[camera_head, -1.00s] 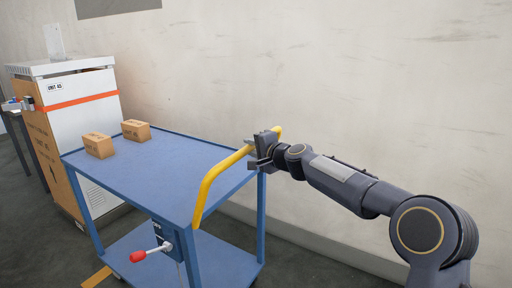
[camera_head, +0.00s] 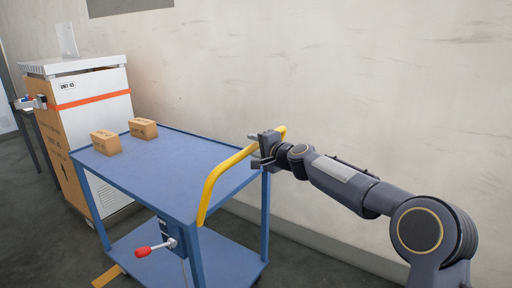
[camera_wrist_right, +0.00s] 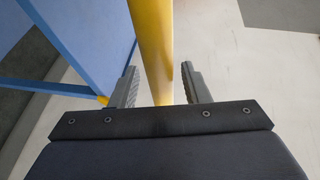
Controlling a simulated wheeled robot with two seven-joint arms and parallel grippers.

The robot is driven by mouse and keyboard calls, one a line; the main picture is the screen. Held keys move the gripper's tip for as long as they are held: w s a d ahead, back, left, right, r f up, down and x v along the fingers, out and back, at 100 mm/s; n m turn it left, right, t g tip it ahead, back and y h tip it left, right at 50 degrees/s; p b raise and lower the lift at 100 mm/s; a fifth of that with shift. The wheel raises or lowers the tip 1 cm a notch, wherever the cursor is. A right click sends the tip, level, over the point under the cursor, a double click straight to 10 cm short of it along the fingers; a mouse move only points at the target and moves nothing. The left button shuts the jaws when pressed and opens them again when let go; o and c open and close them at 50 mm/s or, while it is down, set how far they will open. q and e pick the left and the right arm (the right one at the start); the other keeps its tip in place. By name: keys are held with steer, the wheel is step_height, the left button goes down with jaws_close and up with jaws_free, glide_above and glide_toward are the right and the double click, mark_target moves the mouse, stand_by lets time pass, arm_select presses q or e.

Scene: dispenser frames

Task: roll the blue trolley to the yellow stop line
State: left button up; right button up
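The blue trolley (camera_head: 175,170) stands beside the wall, with a blue top, a lower shelf and a curved yellow push handle (camera_head: 218,180) at its near right end. My right gripper (camera_head: 267,148) is at the upper end of the handle. In the right wrist view, the handle (camera_wrist_right: 152,45) runs between the two fingers (camera_wrist_right: 160,86), with a narrow gap on each side, so the gripper looks open around it. My left gripper is out of view.
Two small cardboard boxes (camera_head: 106,143) (camera_head: 143,128) stand on the trolley's far end. A red-tipped lever (camera_head: 143,252) sticks out from the trolley's front side. A white cabinet (camera_head: 95,108) with an orange stripe stands beyond it. The wall runs close behind.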

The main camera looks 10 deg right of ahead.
steer(key=b+v, duration=0.2)
steer(key=v, duration=0.6)
stand_by(0.4)
steer(key=s+d+f+n+g, duration=0.1)
steer(key=s+n+g, duration=0.15)
steer(key=s, duration=0.65)
steer(key=s+d+f+n+g, duration=0.15)
steer(key=s+n, duration=0.25)
steer(key=s, duration=0.4)
steer(key=s+d+f+n+g+h, duration=0.2)
steer(key=s+f, duration=0.6)
steer(key=s, duration=0.5)
steer(key=s+d+f+n+g+h, duration=0.1)
steer(key=s+d+f+n+g, duration=0.15)
steer(key=s+f, duration=0.8)
steer(key=s+r+p, duration=0.2)
steer(key=r+p, duration=0.8)
steer(key=r, duration=0.1)
steer(key=s+r+p, duration=0.1)
steer(key=r+p, duration=0.9)
steer(key=r, duration=0.1)
steer(key=shift+s+m+p, duration=0.3)
steer(key=shift+s+m, duration=0.1)
